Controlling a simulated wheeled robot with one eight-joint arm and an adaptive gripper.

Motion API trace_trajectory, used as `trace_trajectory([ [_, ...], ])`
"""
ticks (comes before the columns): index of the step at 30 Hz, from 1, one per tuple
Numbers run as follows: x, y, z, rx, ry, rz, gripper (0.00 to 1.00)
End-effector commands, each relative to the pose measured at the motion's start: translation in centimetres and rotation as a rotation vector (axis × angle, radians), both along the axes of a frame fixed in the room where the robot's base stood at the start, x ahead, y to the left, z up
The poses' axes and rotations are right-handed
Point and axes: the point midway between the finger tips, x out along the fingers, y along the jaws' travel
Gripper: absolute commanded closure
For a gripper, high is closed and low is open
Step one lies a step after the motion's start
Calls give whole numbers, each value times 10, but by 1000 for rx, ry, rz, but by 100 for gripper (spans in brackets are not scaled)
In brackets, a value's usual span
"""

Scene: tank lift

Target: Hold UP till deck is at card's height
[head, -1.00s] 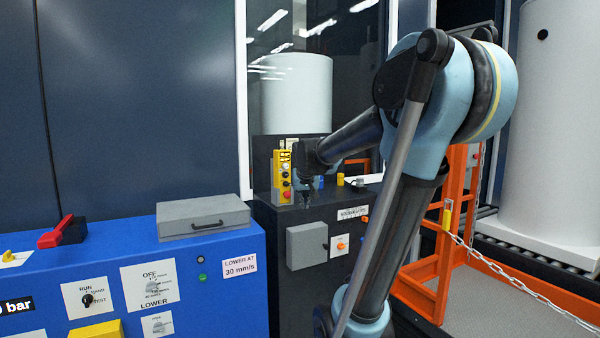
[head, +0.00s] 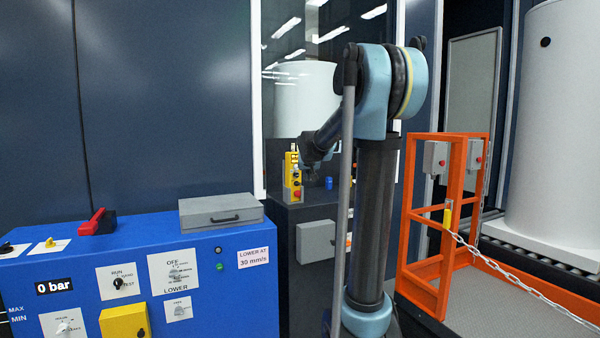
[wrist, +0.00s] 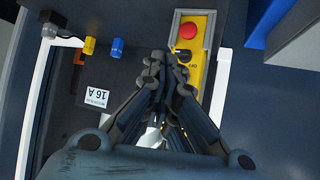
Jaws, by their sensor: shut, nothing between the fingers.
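A yellow control box (head: 293,180) with a red button stands on the dark cabinet in the head view. The wrist view shows the same box (wrist: 194,60) with its red button (wrist: 187,31) and a black knob below it. My gripper (wrist: 166,68) is shut and empty, over or beside the box's left edge; I cannot tell if it touches. In the head view my gripper (head: 310,172) is small, just right of the box. The fingers hide the box's lower part. The grey deck (head: 490,300) lies low at the right. No card giving a deck height is readable.
An orange rail frame (head: 448,225) and a chain (head: 515,274) border the deck. A white tank (head: 555,130) stands behind it on rollers. A blue control cabinet (head: 205,300) fills the lower left, with a grey case (head: 221,211) on top.

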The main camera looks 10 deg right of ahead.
Motion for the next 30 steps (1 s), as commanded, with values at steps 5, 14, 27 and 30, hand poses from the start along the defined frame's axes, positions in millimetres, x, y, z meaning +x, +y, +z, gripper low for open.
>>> trace_trajectory([
  [5, 0, -13, 0, 0, 0, -15, 100],
  [14, 16, -10, 0, 1, 1, -18, 100],
  [27, 63, 11, 0, 1, 1, -17, 100],
  [30, 71, 14, 0, 0, 1, -17, 100],
])
